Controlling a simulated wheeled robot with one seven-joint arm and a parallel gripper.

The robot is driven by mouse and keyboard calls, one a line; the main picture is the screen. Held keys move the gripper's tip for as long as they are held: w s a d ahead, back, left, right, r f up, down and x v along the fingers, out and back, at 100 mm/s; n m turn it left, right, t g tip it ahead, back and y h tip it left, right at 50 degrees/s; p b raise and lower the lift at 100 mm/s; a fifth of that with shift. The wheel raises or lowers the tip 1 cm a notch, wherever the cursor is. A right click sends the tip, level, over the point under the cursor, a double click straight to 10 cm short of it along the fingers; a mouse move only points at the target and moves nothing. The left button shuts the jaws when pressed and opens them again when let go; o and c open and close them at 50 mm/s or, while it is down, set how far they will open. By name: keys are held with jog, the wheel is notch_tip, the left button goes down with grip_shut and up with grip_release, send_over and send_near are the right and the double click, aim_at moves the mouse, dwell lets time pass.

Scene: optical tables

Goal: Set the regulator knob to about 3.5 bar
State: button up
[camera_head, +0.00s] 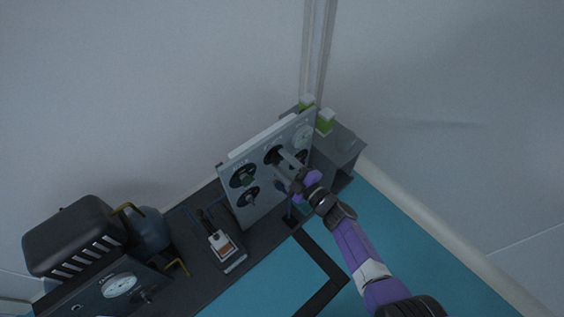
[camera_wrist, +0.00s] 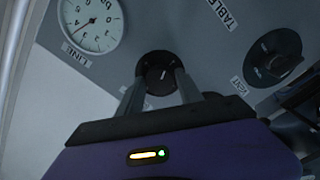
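A black round knob (camera_wrist: 160,66) on the grey panel (camera_head: 257,207) lies straight ahead of my fingers in the wrist view. My gripper (camera_wrist: 160,80) has its two fingers apart, one tip at each side of this knob. I cannot tell whether they press on it. A white round gauge (camera_wrist: 92,24) marked "bar", with the label LINE, is up and left of the knob. Its needle points to the lower left; the figures are too small to read surely. In the head view my gripper (camera_head: 284,167) reaches the panel's upper middle and hides part of the knob there.
Another black knob (camera_wrist: 272,57) is at the right of the panel in the wrist view. A blue tank (camera_head: 148,234) stands farther left. Green-and-white blocks (camera_head: 325,122) sit behind the panel.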

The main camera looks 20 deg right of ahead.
jog(key=shift+o, duration=1.1)
jog(key=shift+s, duration=0.1)
jog(key=p+v, duration=0.2)
jog(key=v, duration=0.5)
jog(key=shift+s, duration=0.25)
jog(key=shift+d, duration=0.1)
